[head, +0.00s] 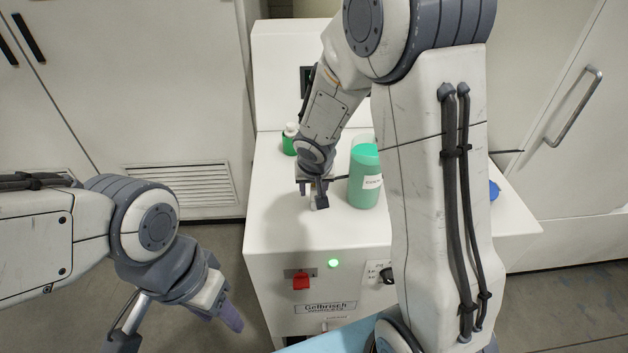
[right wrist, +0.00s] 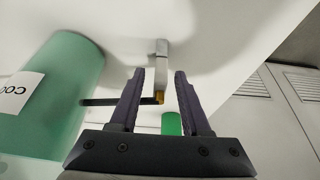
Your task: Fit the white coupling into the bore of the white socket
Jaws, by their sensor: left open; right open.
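My right gripper (head: 312,197) is open, low over the top of the white machine; its fingers also show in the right wrist view (right wrist: 159,82). A slim white part with a brass-coloured tip (right wrist: 160,88) lies between these fingers, with a gap on each side. It meets a grey-white block (right wrist: 162,47) on the white surface. I cannot tell which of these is the coupling and which the socket; no bore opening shows. My left gripper (head: 222,314) is open and empty, off the machine's front left side.
A large green bottle (head: 364,185) stands close to the right of my right gripper; a dark thin rod or hose (right wrist: 108,101) runs between them. A smaller green bottle (head: 289,143) stands behind on the left. The machine's front (head: 275,260) has a red switch (head: 301,282) and a green light (head: 334,263).

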